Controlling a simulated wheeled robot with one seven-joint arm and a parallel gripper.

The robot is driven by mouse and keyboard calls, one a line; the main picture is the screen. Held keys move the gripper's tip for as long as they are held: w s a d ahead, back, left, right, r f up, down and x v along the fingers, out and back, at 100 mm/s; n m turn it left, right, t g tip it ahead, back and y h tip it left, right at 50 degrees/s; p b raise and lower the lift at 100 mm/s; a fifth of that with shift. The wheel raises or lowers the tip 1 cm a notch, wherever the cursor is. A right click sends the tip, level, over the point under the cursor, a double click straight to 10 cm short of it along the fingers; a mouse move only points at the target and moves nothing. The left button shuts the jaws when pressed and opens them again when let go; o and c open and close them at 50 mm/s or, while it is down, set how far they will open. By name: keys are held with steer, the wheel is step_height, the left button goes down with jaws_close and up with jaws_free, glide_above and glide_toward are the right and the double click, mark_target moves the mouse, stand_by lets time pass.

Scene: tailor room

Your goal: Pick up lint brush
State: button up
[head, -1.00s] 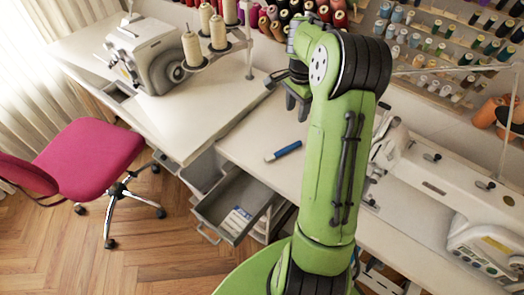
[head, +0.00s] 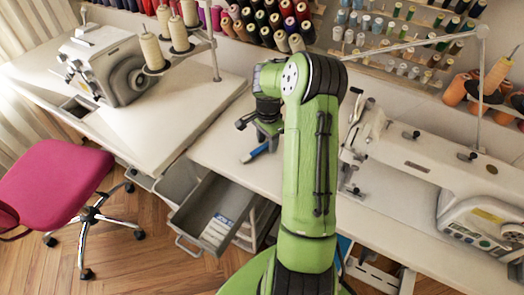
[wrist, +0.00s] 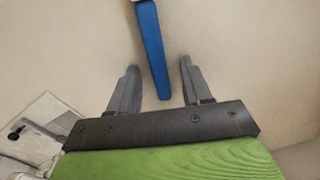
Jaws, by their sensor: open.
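The lint brush (head: 256,152) lies on the white table, with a blue handle and a paler end toward the left. In the wrist view its blue handle (wrist: 152,50) points down into the space between my fingers, and its other end runs off the top edge. My gripper (head: 257,128) is just above and beside the brush in the head view. In the wrist view my gripper (wrist: 158,80) has its two grey fingers apart, one on each side of the handle's tip, with nothing held. I cannot tell the exact height above the table.
An open grey drawer (head: 180,217) juts out below the table. A serger (head: 105,62) with thread cones stands at the left, and a sewing machine (head: 420,155) at the right. Thread spools line the back wall. A pink chair (head: 55,180) stands at the left.

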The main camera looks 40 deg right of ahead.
steer(key=shift+r, duration=0.15)
jaws_close()
